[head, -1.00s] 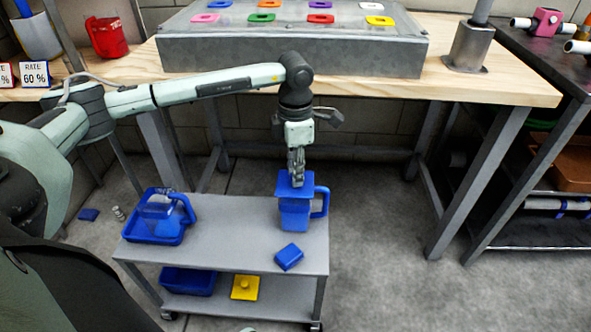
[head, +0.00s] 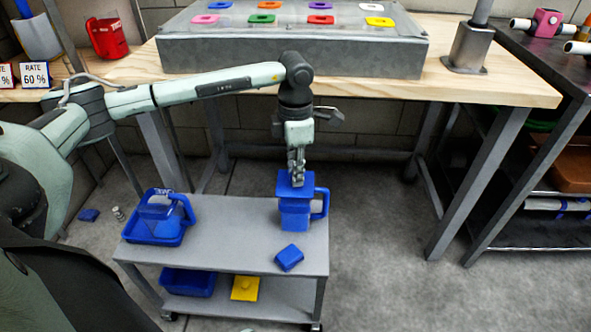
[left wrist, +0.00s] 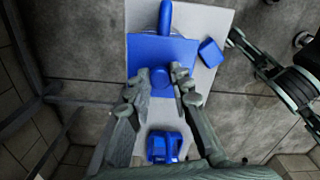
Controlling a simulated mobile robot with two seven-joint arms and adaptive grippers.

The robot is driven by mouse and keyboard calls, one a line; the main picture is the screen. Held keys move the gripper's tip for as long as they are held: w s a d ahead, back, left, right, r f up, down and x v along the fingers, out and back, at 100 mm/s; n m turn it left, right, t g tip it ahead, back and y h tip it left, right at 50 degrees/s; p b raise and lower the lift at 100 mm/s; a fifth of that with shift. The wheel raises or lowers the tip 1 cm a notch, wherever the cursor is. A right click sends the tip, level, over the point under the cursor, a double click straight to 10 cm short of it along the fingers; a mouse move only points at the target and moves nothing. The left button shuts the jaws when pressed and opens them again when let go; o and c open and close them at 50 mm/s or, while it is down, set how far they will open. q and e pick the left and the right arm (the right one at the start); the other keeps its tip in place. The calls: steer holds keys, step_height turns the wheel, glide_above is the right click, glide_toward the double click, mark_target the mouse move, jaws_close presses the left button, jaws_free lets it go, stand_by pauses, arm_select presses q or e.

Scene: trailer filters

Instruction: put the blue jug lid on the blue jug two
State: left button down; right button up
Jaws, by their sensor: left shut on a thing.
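The blue jug lid (head: 297,184) is a flat square with a knob, held level by my left gripper (head: 296,179). In the left wrist view the fingers (left wrist: 160,82) are closed about the lid's knob, and the lid (left wrist: 150,52) hides the jug's mouth. A blue jug (head: 295,217) with its handle to the right stands upright on the grey cart, directly under the lid. The lid is at the jug's top; I cannot tell whether it is fully seated. My right gripper is in neither view.
The grey cart (head: 240,243) also bears a blue tray (head: 150,238) with another blue jug at left, and a small blue block (head: 289,257) near its front right. A yellow lid (head: 245,288) lies on the lower shelf. The wooden workbench (head: 405,84) stands behind.

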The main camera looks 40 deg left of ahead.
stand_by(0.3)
arm_select(q)
steer(key=c, duration=0.8)
jaws_free()
steer(key=shift+r, duration=0.1)
steer(key=shift+r+p, duration=2.25)
steer(key=shift+r, duration=1.15)
